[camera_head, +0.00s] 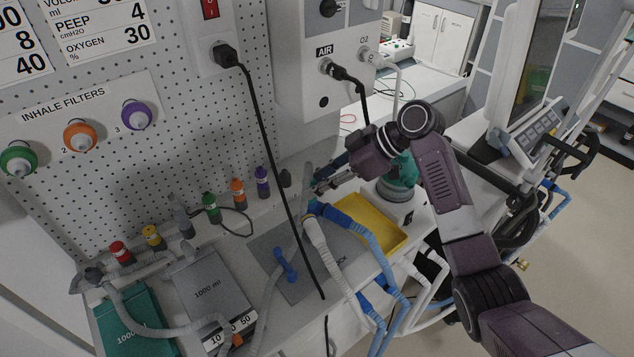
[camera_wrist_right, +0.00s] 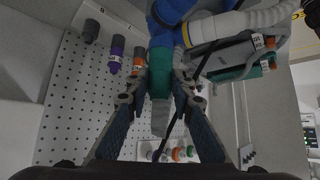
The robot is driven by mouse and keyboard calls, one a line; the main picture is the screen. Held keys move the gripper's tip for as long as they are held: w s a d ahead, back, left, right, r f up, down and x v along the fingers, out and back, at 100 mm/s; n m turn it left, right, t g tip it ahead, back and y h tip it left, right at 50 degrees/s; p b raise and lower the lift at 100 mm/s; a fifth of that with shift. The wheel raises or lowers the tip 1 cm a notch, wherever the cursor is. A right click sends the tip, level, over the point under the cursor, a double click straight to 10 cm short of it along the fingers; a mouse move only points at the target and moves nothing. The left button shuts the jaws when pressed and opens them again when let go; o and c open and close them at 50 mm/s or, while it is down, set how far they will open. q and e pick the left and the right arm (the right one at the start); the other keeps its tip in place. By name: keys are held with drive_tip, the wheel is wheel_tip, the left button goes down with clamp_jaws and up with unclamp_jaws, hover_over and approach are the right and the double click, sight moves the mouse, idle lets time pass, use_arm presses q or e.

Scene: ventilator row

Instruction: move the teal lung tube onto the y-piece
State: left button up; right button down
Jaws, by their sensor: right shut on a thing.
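My right gripper (camera_head: 318,188) reaches in from the right, low over the back of the bench. In the right wrist view its fingers (camera_wrist_right: 160,92) are shut on a teal cuff with a grey end (camera_wrist_right: 160,117). A blue piece (camera_wrist_right: 172,12), likely the y-piece, lies directly above the cuff there; I cannot tell whether they are joined. In the head view the cuff is not clear; blue parts and blue hose (camera_head: 345,222) lie just below the gripper. The teal lung (camera_head: 130,325) lies front left, with a grey corrugated tube (camera_head: 135,322). My left gripper is out of view.
A grey lung (camera_head: 207,285) lies beside the teal one. A dark mat (camera_head: 265,250) and yellow tray (camera_head: 365,212) are at centre and right.

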drive_tip(key=shift+s+f, duration=0.2)
drive_tip(key=shift+f, duration=0.25)
drive_tip(key=c, duration=1.6)
unclamp_jaws()
drive_tip(key=shift+w, duration=0.1)
drive_tip(key=shift+r, duration=0.15)
